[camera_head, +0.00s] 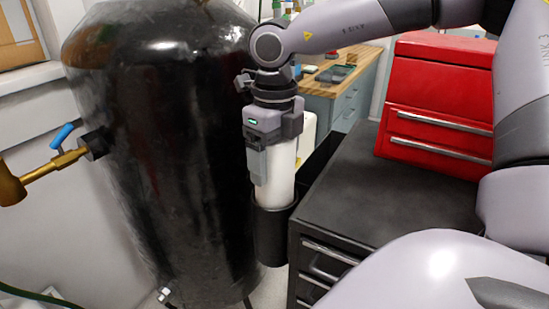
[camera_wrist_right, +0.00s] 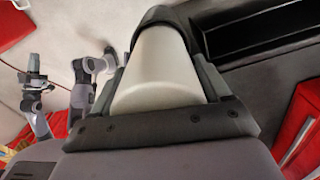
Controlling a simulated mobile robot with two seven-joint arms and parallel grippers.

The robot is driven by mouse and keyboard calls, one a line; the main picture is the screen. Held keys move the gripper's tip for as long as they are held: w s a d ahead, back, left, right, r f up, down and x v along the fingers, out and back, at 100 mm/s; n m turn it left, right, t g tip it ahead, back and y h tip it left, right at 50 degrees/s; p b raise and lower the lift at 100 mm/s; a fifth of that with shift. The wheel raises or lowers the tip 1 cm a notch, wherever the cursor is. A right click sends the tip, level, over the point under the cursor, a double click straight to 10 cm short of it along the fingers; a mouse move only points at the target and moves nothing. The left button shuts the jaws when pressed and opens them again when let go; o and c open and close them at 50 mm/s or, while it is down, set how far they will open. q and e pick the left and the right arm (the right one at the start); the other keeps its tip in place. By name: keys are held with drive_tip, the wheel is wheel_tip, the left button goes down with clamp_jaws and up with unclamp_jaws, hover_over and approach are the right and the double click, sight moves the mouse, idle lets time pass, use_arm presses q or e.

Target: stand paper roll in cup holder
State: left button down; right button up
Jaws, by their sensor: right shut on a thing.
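My right gripper (camera_head: 275,150) points down and is shut on the white paper roll (camera_head: 280,182). The roll stands about upright, and its lower end is hidden behind the rim of the black cup holder (camera_head: 273,238). In the right wrist view the roll (camera_wrist_right: 160,75) lies between the fingers and its far end goes into the dark cup holder rim (camera_wrist_right: 170,13). How deep it sits is hidden. My left gripper does not show in the head view. Small grey arm parts at the left of the right wrist view look like my left arm; its jaws are too small to read.
The cup holder is at the side of a black drawer cabinet (camera_head: 390,195) with a red toolbox (camera_head: 440,100) on top. A large black tank (camera_head: 165,130) with a brass valve (camera_head: 45,170) stands close on the left. A workbench (camera_head: 345,85) is behind.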

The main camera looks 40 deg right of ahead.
drive_tip(key=o, duration=1.5)
drive_tip(key=shift+c, duration=0.2)
drive_tip(key=shift+r, duration=3.6)
drive_tip(key=shift+s+a, duration=0.1)
